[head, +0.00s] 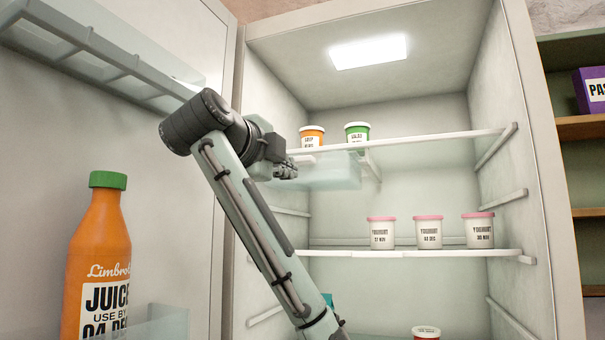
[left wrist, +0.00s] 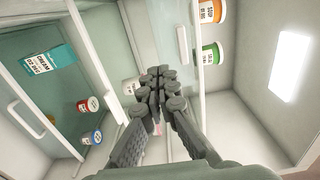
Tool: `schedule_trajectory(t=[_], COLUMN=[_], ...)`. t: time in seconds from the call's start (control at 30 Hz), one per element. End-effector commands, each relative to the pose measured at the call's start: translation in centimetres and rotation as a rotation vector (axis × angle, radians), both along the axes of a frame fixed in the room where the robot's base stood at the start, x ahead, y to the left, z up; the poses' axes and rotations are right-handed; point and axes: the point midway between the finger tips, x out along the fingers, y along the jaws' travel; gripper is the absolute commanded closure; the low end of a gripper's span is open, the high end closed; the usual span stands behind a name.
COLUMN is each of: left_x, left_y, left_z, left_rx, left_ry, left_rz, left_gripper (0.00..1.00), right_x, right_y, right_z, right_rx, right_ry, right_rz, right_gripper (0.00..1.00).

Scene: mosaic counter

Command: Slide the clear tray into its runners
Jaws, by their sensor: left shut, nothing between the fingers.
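The clear tray (head: 338,174) is a see-through box just below the upper shelf, toward the left side of the fridge. In the left wrist view the tray (left wrist: 163,22) shows faintly beside a pale handle bar (left wrist: 183,45). A short white runner (head: 371,166) shows at the tray's right end. How far the tray sits in its runners I cannot tell. My left gripper (head: 285,171) is shut and empty at the left part of the tray, overlapping it in the picture; contact is unclear. It also fills the middle of the left wrist view (left wrist: 158,82). My right gripper is out of view.
Yoghurt tubs (head: 428,232) stand on the shelf below (head: 450,253). The open door at left holds a juice bottle (head: 98,265).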

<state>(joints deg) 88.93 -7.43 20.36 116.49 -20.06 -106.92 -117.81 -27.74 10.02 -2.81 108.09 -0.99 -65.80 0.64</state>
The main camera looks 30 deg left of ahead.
Motion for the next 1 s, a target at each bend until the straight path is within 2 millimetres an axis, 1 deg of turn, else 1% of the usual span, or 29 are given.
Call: schedule_trajectory(t=[0.03, 0.2, 0.3, 0.4, 0.6, 1.0], left_x=[1.2, 4.6, 6.2, 7.0, 7.9, 7.8], left_y=[0.1, 0.9, 1.3, 1.7, 1.9, 2.1], left_z=[0.2, 0.1, 0.2, 0.1, 0.0, 0.0], left_rx=[-0.002, -0.002, -0.002, -0.001, 0.000, 0.000], left_ry=[0.004, 0.004, 0.003, 0.000, -0.001, -0.003], left_rz=[-0.004, -0.004, -0.003, 0.000, 0.001, 0.003], left_gripper=[1.00, 1.00, 1.00, 1.00, 1.00, 1.00], right_x=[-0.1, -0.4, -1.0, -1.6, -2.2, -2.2], right_y=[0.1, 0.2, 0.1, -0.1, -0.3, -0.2], right_z=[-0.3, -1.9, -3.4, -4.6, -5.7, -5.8], right_rx=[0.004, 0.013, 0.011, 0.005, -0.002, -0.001], right_ry=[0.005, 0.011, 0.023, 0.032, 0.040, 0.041], right_rz=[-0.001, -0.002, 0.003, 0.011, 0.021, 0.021], right_gripper=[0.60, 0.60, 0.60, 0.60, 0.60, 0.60])
